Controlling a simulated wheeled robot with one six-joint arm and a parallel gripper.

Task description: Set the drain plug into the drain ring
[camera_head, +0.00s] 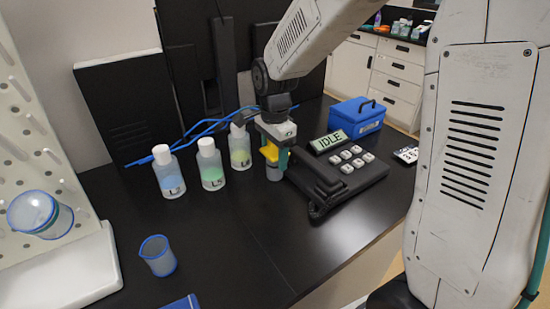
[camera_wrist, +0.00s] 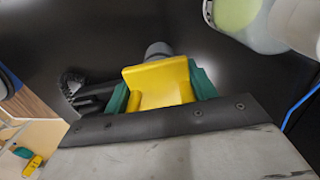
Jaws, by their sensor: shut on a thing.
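My gripper (camera_head: 271,155), with yellow and teal parts at its fingers, hangs over the dark bench between the bottles and the keypad unit. It is shut on a short grey cylinder that I take for the drain plug (camera_head: 274,173). In the wrist view, the grey round end of the drain plug (camera_wrist: 158,49) shows just beyond the yellow part of my gripper (camera_wrist: 160,82). The fingers hide the rest of it. I cannot tell from these views whether its lower end touches the bench. I cannot make out the drain ring for certain; it may be hidden.
Bottles L4 (camera_head: 167,173), L5 (camera_head: 211,166) and L6 (camera_head: 240,148) stand left of my gripper. A black keypad unit (camera_head: 340,181) with an IDLE display is close on the right. A blue box (camera_head: 357,118) stands behind. A blue-rimmed cup (camera_head: 158,256) is front left. The front middle bench is clear.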

